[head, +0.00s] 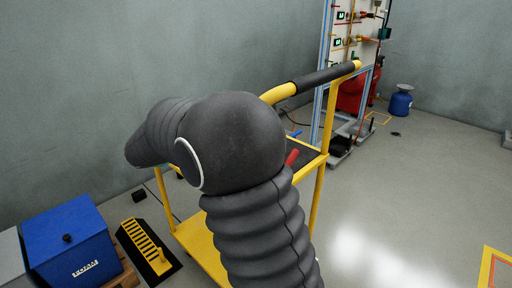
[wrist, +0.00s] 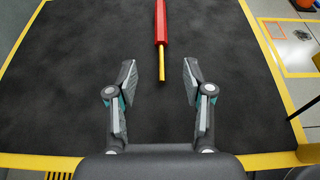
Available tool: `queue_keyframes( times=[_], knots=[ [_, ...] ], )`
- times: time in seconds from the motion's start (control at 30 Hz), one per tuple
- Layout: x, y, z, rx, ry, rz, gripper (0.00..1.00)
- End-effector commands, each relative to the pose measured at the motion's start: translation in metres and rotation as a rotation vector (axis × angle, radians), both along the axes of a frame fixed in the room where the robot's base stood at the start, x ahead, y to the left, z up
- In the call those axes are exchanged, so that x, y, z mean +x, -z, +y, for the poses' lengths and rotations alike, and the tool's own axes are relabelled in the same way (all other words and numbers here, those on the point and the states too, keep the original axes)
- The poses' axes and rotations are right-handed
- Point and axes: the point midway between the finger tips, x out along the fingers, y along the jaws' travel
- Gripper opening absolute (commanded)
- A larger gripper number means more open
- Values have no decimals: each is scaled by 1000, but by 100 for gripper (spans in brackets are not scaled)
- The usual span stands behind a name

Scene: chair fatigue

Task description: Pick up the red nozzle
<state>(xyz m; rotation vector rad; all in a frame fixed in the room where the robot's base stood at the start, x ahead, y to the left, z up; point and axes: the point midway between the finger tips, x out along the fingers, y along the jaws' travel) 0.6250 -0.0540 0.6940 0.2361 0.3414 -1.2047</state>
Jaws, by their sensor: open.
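The red nozzle (wrist: 161,22) lies on the dark top of a yellow cart (wrist: 70,70) in the wrist view, with a thin yellow tip (wrist: 162,64) pointing toward my gripper. My gripper (wrist: 161,78) is open and empty. Its two fingers stand on either side of the yellow tip, with space on both sides; whether they are at its height I cannot tell. The far end of the nozzle runs out of the picture. In the head view a short red piece (head: 292,157) shows on the cart top beside my arm, which hides most of the cart and my gripper.
The cart's yellow handle with a black grip (head: 325,76) rises at its right end. A panel stand (head: 352,60) and blue canister (head: 400,102) are behind.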

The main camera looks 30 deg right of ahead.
Motion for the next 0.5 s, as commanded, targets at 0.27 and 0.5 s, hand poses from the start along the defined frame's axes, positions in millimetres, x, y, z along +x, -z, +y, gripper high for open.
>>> queue_keyframes(
  times=[0.27,0.5],
  knots=[
    [15,20,-46,1,4,1,51],
    [22,27,-64,2,2,-1,51]
  ],
)
